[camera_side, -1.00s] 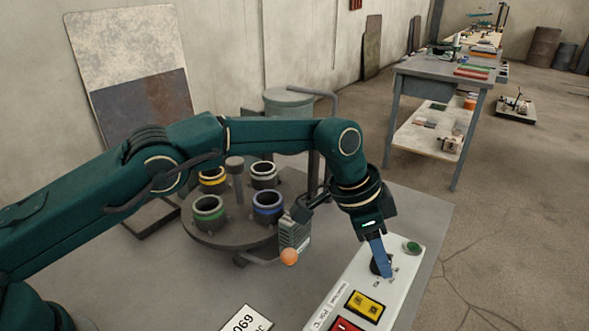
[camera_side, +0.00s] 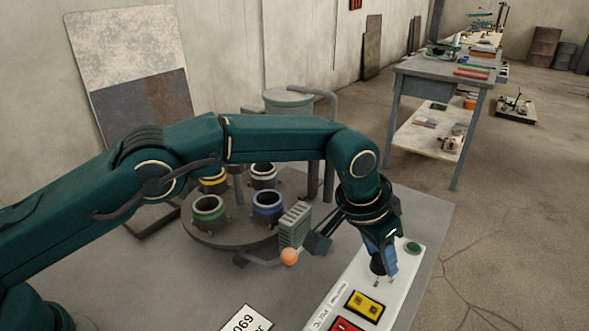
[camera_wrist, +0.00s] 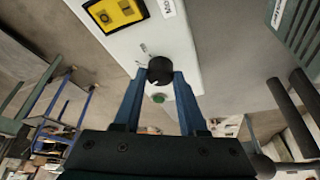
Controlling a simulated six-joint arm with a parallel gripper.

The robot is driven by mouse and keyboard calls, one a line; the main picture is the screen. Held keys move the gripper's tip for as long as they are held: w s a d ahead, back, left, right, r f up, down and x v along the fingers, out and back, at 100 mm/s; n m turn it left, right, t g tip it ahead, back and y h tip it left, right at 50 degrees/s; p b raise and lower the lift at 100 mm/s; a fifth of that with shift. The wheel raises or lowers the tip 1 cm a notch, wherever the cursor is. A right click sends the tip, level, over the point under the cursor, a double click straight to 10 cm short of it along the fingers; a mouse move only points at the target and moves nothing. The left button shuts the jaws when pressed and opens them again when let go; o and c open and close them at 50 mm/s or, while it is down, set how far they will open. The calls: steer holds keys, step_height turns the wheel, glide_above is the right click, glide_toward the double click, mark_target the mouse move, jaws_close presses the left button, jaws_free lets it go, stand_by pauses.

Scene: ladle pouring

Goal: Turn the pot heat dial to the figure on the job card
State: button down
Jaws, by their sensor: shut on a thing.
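The black pot heat dial (camera_wrist: 160,70) sits on a white control panel (camera_wrist: 185,45). My gripper (camera_wrist: 158,76) has its two blue fingers on either side of the dial, shut on it. In the side view my gripper (camera_side: 383,270) reaches down onto the panel, and the dial (camera_side: 377,266) is partly hidden by the fingers. The dial's figures are too small to read. The job card (camera_side: 246,319) lies on the table at the bottom edge, cut off; digits ending in 069 show on it.
The panel also has a green button (camera_side: 413,248), a yellow switch block (camera_side: 364,306) and a red one (camera_side: 343,325). Left of it stand a lever with an orange knob (camera_side: 289,256) and a round turntable (camera_side: 215,240) with several ringed cups.

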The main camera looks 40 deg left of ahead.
steer(key=shift+d+n+y, duration=0.1)
steer(key=shift+n+y, duration=0.3)
steer(key=shift+n, duration=0.9)
steer(key=shift+n+t+y, duration=0.3)
steer(key=shift+n, duration=0.4)
steer(key=shift+c, duration=2.3)
jaws_free()
steer(key=shift+v, duration=2.55)
